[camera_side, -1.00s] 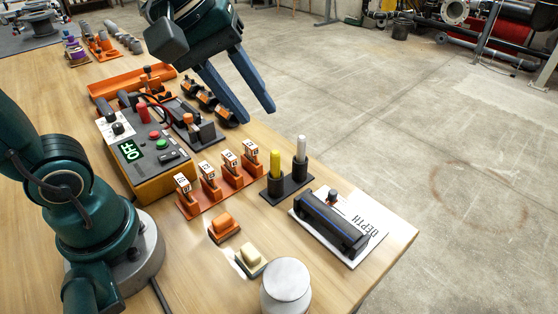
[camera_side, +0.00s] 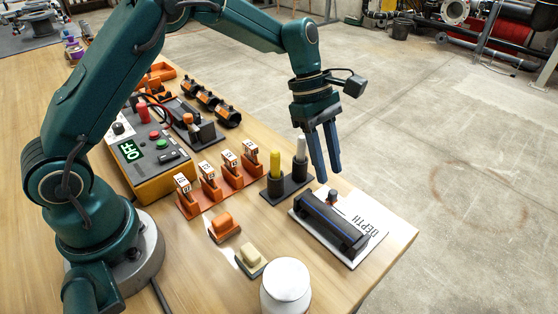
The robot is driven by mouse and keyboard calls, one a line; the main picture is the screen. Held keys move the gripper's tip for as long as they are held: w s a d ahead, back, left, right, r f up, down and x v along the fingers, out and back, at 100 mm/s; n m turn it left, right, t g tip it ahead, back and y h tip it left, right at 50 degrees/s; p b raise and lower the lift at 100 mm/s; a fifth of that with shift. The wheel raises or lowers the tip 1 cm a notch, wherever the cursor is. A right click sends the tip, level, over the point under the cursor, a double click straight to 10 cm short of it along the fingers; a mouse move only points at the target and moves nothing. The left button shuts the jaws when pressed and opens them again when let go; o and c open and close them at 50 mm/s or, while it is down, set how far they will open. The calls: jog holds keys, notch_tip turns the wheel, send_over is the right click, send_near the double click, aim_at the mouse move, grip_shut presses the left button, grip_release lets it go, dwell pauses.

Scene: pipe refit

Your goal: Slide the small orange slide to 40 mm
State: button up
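A long dark slide unit (camera_side: 331,222) lies on a white plate marked DEPTH (camera_side: 374,236) near the table's right corner.
A dark holder (camera_side: 287,190) with a yellow and a grey-white peg stands close left of my gripper. Numbered orange blocks (camera_side: 218,183), an orange block (camera_side: 225,226), a cream block (camera_side: 250,257) and a white-topped cylinder (camera_side: 286,284) stand nearby. The control box (camera_side: 155,165) reads OFF.

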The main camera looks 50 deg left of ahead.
aim_at(333, 192)
jog(key=shift+x, duration=2.2)
grip_shut()
